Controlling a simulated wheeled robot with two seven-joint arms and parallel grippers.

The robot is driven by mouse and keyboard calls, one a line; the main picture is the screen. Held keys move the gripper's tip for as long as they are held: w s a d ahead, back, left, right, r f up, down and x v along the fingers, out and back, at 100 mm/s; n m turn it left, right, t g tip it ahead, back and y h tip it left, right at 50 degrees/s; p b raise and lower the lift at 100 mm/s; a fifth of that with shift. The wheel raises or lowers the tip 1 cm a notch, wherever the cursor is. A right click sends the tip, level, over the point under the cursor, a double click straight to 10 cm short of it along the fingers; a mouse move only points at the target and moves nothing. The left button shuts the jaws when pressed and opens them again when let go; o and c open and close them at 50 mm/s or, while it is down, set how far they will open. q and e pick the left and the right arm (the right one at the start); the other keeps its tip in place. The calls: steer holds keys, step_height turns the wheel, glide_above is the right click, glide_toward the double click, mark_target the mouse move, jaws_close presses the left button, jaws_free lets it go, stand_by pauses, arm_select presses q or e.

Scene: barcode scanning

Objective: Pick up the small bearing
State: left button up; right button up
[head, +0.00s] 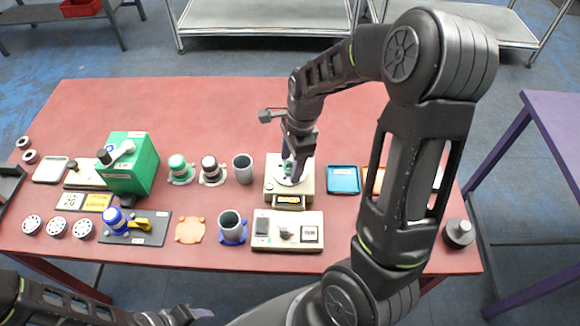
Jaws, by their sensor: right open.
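My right gripper (291,174) points down over the beige scale-like device (272,190) in the middle of the red table. Its jaws are open around or just above a small green and dark item on the device's pale round plate; the fingers hide most of it, so I cannot tell if it is a bearing. Two small ring-shaped parts that look like bearings, an upper one (24,142) and a lower one (30,157), lie at the table's far left edge. My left gripper (192,314) is low at the bottom edge, partly cut off, apart from the table items.
A green box machine (133,170) stands at left. Several white discs (57,227) lie front left. Cups and a grey cylinder (243,168) stand left of the device. A beige panel (288,240) lies in front, a blue tray (343,180) to its right. The table's back is clear.

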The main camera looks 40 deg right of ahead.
steer(key=shift+c, duration=0.2)
jaws_close()
stand_by(0.6)
